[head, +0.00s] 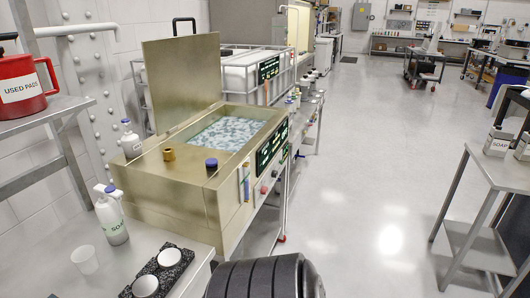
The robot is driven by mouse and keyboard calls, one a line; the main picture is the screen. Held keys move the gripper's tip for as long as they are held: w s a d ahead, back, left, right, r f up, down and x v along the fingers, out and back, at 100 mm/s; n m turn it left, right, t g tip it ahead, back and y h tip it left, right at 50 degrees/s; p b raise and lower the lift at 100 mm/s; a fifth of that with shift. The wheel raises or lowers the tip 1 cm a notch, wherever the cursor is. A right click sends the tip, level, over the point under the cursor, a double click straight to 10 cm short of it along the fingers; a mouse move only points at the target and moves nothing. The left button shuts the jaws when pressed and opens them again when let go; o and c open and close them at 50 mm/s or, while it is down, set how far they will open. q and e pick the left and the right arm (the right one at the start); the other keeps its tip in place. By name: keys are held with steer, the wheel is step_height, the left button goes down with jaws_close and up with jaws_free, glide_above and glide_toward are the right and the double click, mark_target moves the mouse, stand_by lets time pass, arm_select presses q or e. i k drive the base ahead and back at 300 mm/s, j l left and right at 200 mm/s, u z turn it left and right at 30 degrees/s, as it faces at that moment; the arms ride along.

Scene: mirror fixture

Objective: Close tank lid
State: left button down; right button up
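The tank (150,190) is a brass-coloured metal box left of centre, with an open top. Pale bluish, mottled liquid or contents (228,132) show inside the opening. The tank lid (182,82) is a flat panel of the same metal. It stands raised, nearly upright, along the back left edge of the opening. A black handle (184,20) sticks up at its top edge. Neither of my grippers is in view.
On the tank's rim stand a spray bottle (131,140), a brass fitting (169,155) and a blue-capped fitting (211,164). A soap bottle (112,220) and a cup (85,260) stand on the front left counter. A black ribbed object fills the bottom centre. Open floor (370,160) lies to the right.

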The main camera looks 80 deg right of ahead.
mark_target(183, 73)
steer(key=z, duration=2.45)
steer(key=i+l, duration=0.6)
steer(key=l, duration=0.15)
steer(key=i+l, duration=0.6)
steer(key=l, duration=0.15)
steer(key=k+l+z, duration=0.05)
